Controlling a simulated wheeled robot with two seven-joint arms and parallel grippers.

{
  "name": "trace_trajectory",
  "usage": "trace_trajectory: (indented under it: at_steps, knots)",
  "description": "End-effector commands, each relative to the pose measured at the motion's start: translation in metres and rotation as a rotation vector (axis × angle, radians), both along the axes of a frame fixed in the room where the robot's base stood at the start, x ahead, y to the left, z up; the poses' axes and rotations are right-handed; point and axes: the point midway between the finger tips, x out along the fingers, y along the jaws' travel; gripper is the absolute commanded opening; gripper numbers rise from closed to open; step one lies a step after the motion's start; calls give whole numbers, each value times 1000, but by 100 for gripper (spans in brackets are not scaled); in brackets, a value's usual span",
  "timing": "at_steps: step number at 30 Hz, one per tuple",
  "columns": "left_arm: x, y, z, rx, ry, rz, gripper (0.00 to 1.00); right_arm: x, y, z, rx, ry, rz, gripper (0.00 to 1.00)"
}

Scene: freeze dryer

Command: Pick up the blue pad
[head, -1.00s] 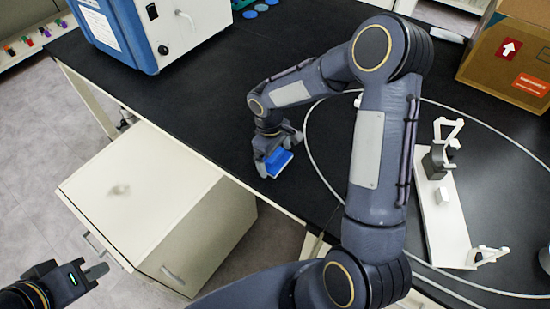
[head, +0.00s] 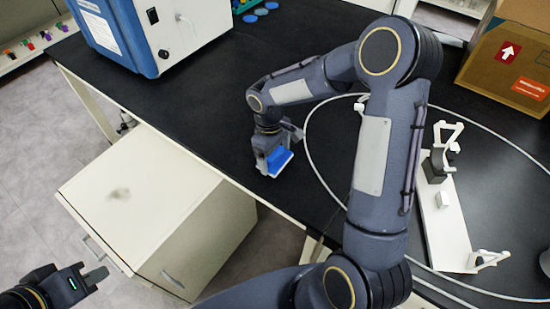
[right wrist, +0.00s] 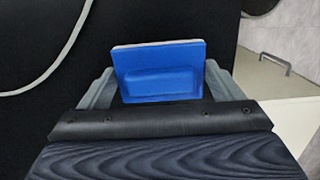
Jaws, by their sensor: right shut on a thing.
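The blue pad (head: 281,160) is a small blue block with a white edge, at the front edge of the black table in the head view. In the right wrist view the pad (right wrist: 160,72) sits between the two fingers. My right gripper (head: 274,161) is shut on it; I cannot tell whether the pad touches the table. My left gripper (head: 92,279) is at the lower left, away from the pad, with its fingers seen edge-on and nothing visible in them.
A blue and white machine (head: 150,30) stands at the back left of the black table (head: 190,110). A cream cabinet (head: 140,195) stands in front of it. A white cable (head: 308,140) loops near my right arm. A white stand (head: 442,225) and cardboard box (head: 510,60) are at right.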

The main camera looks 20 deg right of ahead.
Motion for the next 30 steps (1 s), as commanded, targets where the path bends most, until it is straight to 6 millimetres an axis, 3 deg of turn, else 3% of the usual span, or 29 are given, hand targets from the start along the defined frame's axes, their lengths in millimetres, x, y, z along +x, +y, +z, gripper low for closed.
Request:
trace_trajectory:
  at_steps: [10, 15, 19, 24, 30]
  knots:
    - [0, 0, -10, 0, 0, 0, 0, -17, 57, 72, 1, -6, 8, 64]
    - [0, 0, -15, 0, 0, 0, 0, -30, 96, 89, 2, -4, 7, 64]
    - [0, 0, -17, 0, 0, 0, 0, -37, 117, 99, 1, -2, 4, 64]
    - [0, 0, -18, 0, 0, 0, 0, -41, 131, 106, 1, -1, 0, 64]
    - [0, 0, -18, 0, 0, 0, 0, -42, 134, 108, 1, 0, 0, 64]
